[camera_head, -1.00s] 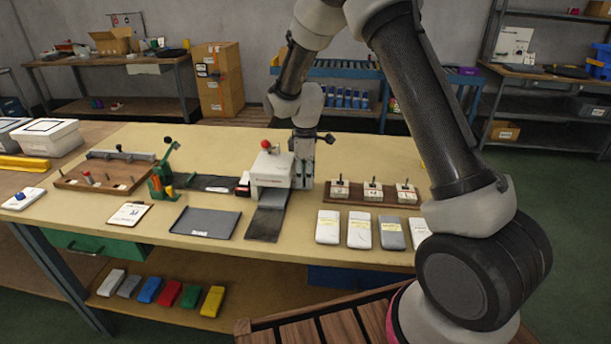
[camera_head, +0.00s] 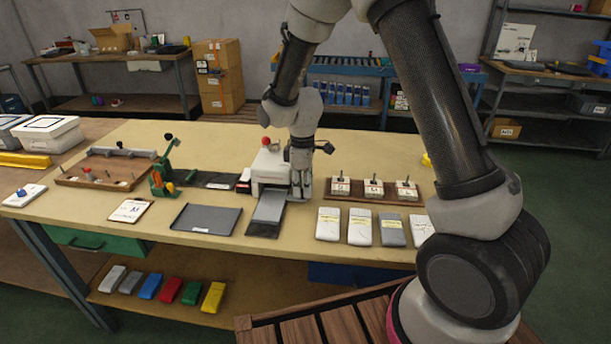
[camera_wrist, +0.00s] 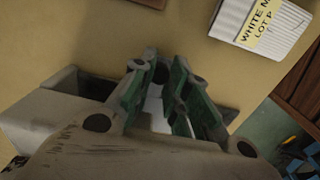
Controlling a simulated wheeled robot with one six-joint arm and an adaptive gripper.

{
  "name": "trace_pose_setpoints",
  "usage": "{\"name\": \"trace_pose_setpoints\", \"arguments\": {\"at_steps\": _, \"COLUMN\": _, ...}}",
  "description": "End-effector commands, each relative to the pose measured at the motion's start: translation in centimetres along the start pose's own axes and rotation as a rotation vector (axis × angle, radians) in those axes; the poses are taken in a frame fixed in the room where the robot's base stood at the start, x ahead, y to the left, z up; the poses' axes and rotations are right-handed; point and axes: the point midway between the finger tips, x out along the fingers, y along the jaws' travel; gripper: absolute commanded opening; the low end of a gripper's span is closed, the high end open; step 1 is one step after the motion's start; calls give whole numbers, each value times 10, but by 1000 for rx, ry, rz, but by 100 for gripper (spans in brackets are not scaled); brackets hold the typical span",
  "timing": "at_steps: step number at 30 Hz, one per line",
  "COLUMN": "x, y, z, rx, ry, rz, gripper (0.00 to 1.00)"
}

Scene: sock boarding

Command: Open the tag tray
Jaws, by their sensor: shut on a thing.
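The white machine (camera_head: 268,168) with a red knob stands mid-bench. A lighter grey panel (camera_head: 268,206) extends from its front above a dark strip (camera_head: 262,231); it may be the tag tray, but I cannot be sure. My gripper (camera_head: 300,194) is low at the machine's front right corner, beside the panel. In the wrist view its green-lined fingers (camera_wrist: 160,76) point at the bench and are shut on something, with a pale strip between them. What they grip is mostly hidden. A grey box-like part (camera_wrist: 42,122) is left of the fingers.
White and grey packs (camera_head: 360,228) lie to the right of my gripper, in front of a wooden rack (camera_head: 352,198) with stamp-like blocks. A flat dark tray (camera_head: 204,219) lies left of the machine. A green drawer (camera_head: 105,244) is shut under the bench's left end.

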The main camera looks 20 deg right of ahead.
Motion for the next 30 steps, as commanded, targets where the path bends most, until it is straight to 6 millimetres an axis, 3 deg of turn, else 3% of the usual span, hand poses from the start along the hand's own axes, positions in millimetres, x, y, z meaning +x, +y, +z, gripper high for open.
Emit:
{"name": "trace_pose_setpoints", "arguments": {"at_steps": 3, "x": -1, "y": -23, "z": -1, "rx": -3, "ry": 1, "rz": 1, "gripper": 0}}
{"name": "trace_pose_setpoints", "arguments": {"at_steps": 6, "x": -1, "y": -33, "z": 0, "rx": -2, "ry": 2, "rz": 2, "gripper": 0}}
{"name": "trace_pose_setpoints", "arguments": {"at_steps": 15, "x": -1, "y": -34, "z": 0, "rx": 0, "ry": 2, "rz": 2, "gripper": 0}}
{"name": "trace_pose_setpoints", "arguments": {"at_steps": 16, "x": -1, "y": -34, "z": 0, "rx": 0, "ry": 2, "rz": 2, "gripper": 18}}
{"name": "trace_pose_setpoints", "arguments": {"at_steps": 20, "x": -1, "y": -34, "z": 0, "rx": 0, "ry": 2, "rz": 2, "gripper": 41}}
{"name": "trace_pose_setpoints", "arguments": {"at_steps": 30, "x": -2, "y": -34, "z": 0, "rx": 0, "ry": 2, "rz": 2, "gripper": 41}}
